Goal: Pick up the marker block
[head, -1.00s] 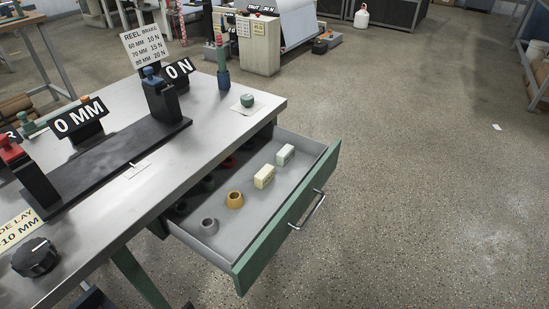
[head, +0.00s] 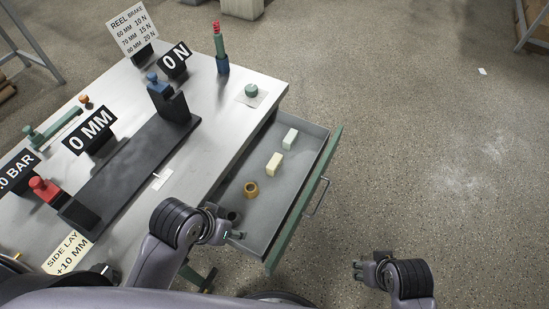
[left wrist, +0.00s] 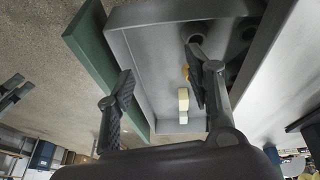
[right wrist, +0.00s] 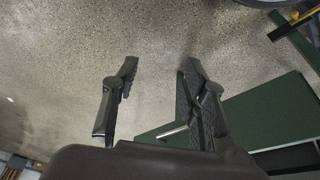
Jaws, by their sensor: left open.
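Two small blocks stand in the open drawer (head: 258,220): a cream block (head: 274,163) and a pale green-white block (head: 290,138) farther back. I cannot tell which one is the marker block. In the left wrist view the cream block (left wrist: 183,99) shows beyond the fingers, with the pale block (left wrist: 183,117) just past it. My left gripper (head: 234,227) is open and empty at the drawer's near end, apart from both blocks. My right gripper (head: 357,270) is open and empty, over the floor to the right of the drawer.
A brass ring-shaped piece (head: 251,190) sits in the drawer near my left gripper, with a dark cup (head: 231,214) beside it. The drawer's green front (head: 310,192) has a metal handle (head: 317,198). The tabletop (head: 215,118) carries a black rail and signs.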

